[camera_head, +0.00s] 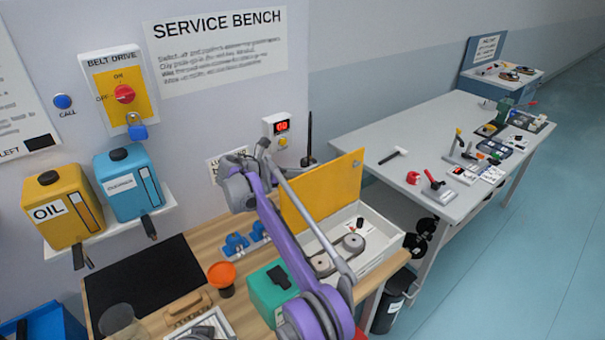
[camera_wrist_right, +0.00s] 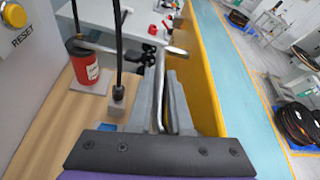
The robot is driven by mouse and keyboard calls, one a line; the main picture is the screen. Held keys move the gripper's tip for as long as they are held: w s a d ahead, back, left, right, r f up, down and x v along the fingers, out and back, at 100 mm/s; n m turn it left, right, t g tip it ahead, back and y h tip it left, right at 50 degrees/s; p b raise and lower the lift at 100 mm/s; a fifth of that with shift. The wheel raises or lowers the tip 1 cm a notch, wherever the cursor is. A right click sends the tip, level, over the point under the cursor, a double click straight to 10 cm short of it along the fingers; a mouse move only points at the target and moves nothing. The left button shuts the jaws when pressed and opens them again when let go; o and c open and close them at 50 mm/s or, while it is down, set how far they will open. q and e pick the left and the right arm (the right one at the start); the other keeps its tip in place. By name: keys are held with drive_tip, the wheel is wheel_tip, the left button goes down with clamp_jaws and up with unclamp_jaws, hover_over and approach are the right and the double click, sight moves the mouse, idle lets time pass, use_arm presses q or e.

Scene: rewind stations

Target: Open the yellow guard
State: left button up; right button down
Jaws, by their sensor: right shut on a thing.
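The yellow guard (camera_head: 325,192) stands raised and roughly upright at the back left of the white machine box (camera_head: 388,238). Two grey pulleys (camera_head: 353,243) show uncovered in the box. My right gripper (camera_head: 262,152) is at the guard's upper left side. In the right wrist view the guard (camera_wrist_right: 207,65) is a yellow panel close to the right of my gripper (camera_wrist_right: 165,92). The gripper is shut on what looks like the guard's metal handle (camera_wrist_right: 158,72); the exact contact is partly hidden by the fingers. My left gripper is not in view.
A thin black post (camera_wrist_right: 117,45) and a red cup (camera_wrist_right: 84,62) stand left of my right gripper. A teal box (camera_head: 270,298) and an orange funnel (camera_head: 222,275) stand on the wooden bench. A grey table (camera_head: 420,150) lies right.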

drive_tip(key=shift+a, duration=0.1)
drive_tip(key=c, duration=0.8)
unclamp_jaws()
drive_tip(key=shift+c, duration=0.2)
drive_tip(key=shift+s+a+r, duration=0.15)
drive_tip(key=shift+s+a, duration=0.05)
drive_tip(key=shift+a, duration=0.15)
drive_tip(key=s+a, duration=0.6)
drive_tip(key=a, duration=0.4)
drive_tip(key=shift+s+a, duration=0.2)
drive_tip(key=shift+s, duration=0.2)
